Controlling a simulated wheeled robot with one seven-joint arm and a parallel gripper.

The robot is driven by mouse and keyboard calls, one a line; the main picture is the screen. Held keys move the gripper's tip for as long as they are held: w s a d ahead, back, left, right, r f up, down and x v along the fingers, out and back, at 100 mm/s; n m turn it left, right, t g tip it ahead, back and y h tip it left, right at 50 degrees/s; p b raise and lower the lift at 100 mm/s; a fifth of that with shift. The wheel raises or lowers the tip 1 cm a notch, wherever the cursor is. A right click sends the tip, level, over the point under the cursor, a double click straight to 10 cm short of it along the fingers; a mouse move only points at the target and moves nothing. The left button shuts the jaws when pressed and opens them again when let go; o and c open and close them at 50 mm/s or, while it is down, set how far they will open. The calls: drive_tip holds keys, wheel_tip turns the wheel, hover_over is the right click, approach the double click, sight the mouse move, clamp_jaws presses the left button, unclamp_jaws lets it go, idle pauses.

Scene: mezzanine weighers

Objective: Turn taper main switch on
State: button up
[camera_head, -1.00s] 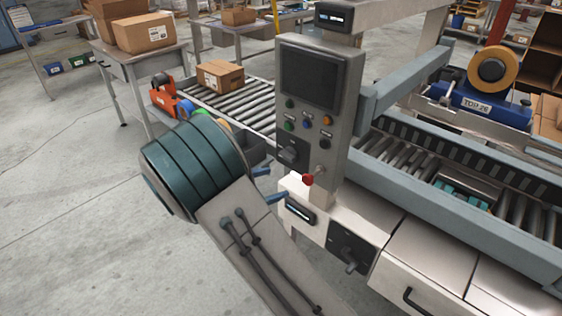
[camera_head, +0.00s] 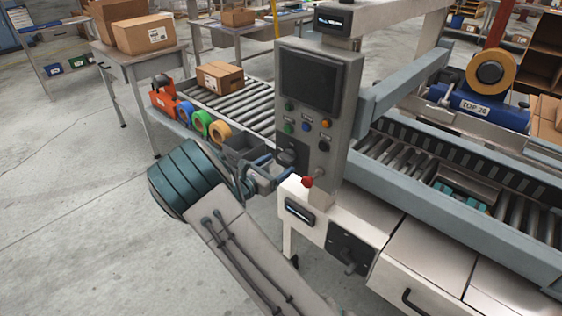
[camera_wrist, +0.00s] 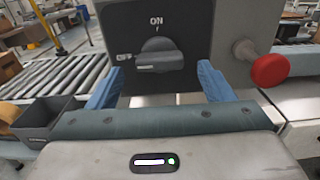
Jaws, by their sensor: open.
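The black rotary switch (camera_wrist: 160,56) fills the upper middle of the wrist view, with ON marked above it and OFF to its left. Its knob's grip bar lies level, with one end toward OFF. In the head view the switch (camera_head: 286,157) is at the lower left of the grey control panel (camera_head: 325,110), partly hidden by my gripper. My gripper (camera_wrist: 158,82) is open, with one blue finger on each side of the knob and slightly below it. No contact shows in the wrist view. In the head view my gripper (camera_head: 278,172) is at the panel's lower left edge.
A red mushroom button (camera_wrist: 270,71) sticks out close to the right finger; it also shows in the head view (camera_head: 307,182). A grey bin (camera_wrist: 42,119) and roller conveyor (camera_wrist: 58,78) lie at left.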

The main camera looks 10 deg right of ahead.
sight(288, 158)
drive_tip(key=shift+x, duration=1.2)
drive_tip(key=c, duration=1)
